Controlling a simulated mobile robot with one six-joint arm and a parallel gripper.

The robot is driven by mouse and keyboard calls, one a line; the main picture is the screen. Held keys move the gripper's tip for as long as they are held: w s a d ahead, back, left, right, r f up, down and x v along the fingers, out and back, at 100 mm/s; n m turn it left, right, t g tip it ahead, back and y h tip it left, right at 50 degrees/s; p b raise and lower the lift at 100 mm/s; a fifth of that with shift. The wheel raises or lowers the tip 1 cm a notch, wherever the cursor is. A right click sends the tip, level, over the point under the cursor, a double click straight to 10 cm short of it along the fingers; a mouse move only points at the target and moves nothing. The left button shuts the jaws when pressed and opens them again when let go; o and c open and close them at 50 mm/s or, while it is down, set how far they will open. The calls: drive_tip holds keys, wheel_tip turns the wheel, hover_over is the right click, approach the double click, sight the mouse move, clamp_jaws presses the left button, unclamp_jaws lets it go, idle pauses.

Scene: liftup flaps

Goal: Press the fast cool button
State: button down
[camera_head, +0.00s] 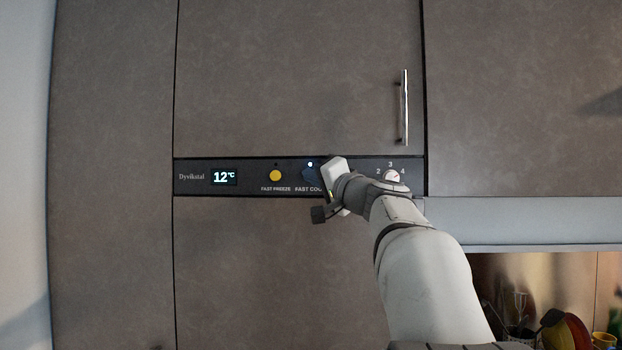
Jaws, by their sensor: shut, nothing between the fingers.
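The fast cool button (308,174) is a dark blue round button on the black control panel (202,190), above the partly covered label "FAST COOL". A small white light shows just above it. The fingers are shut and hold nothing. I cannot tell whether they touch the button.
A round dial (392,176) with numbers is right of my gripper. A vertical metal handle (403,107) is on the upper cabinet door. A counter niche with several kitchen items (565,330) is at the lower right. The space left of my gripper is clear.

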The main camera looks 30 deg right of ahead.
drive_tip(key=shift+s+a+b, duration=0.3)
drive_tip(key=shift+s, duration=0.1)
drive_tip(key=s+a+b, duration=0.2)
drive_tip(key=s, duration=0.1)
drive_tip(key=s+a+b, duration=0.1)
drive_tip(key=s, duration=0.1)
drive_tip(key=shift+a+b, duration=0.15)
drive_tip(key=shift+b, duration=0.2)
idle(0.4)
